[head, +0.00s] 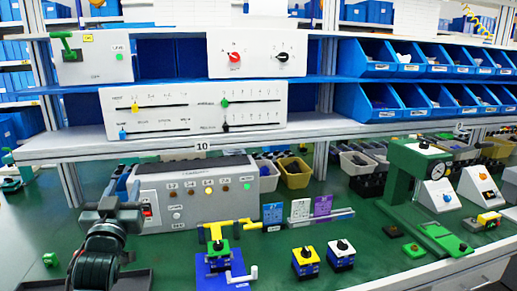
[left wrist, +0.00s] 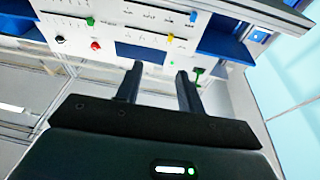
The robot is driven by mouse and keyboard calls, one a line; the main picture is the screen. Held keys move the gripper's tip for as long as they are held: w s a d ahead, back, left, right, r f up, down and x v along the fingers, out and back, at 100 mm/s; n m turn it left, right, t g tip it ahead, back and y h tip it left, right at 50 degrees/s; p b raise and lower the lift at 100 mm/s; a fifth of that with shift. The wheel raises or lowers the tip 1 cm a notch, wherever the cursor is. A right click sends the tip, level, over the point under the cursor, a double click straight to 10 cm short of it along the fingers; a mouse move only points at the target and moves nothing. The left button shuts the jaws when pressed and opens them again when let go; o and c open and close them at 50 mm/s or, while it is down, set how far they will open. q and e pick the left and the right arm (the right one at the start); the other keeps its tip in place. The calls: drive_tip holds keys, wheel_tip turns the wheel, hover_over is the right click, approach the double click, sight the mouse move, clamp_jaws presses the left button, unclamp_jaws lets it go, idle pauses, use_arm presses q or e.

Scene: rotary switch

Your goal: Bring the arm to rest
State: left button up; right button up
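My left gripper (head: 122,207) is low at the left in the head view, in front of the grey control box. In the left wrist view its two dark fingers (left wrist: 159,84) stand apart with nothing between them. The panel with a red rotary knob (head: 234,57) and a black rotary knob (head: 282,57) stands on the upper shelf, well away from the gripper. The red knob also shows in the left wrist view (left wrist: 95,45). My right gripper is not in view.
The grey control box (head: 205,192) with lamps stands on the green bench behind the gripper. A slider panel (head: 195,110) sits on the shelf. A blue-based vise (head: 218,262), small switch boxes (head: 306,262) and a green press (head: 420,190) stand to the right.

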use_arm(q)
drive_tip(key=s+d+f+m+g+h, duration=0.1)
drive_tip(key=s+d+f+g, duration=0.2)
drive_tip(key=f, duration=0.5)
drive_tip(key=s+d+f+m+g+h+p, duration=0.1)
drive_tip(key=s+d+f+h, duration=0.15)
drive_tip(key=s+f, duration=0.35)
drive_tip(key=s+d+f+m+g+h, duration=0.1)
drive_tip(key=s+d+f+g, duration=0.15)
drive_tip(key=f, duration=0.65)
drive_tip(key=s+d+f+g+h, duration=0.1)
drive_tip(key=s+d+f+g, duration=0.1)
drive_tip(key=s+f, duration=0.3)
drive_tip(key=s+d+f+m+g+h+p, duration=0.1)
drive_tip(key=s+d+f, duration=0.4)
drive_tip(key=s, duration=0.7)
drive_tip(key=shift+s+d+f+g, duration=0.15)
drive_tip(key=shift+d+f+g, duration=0.05)
drive_tip(key=shift+f+g, duration=0.2)
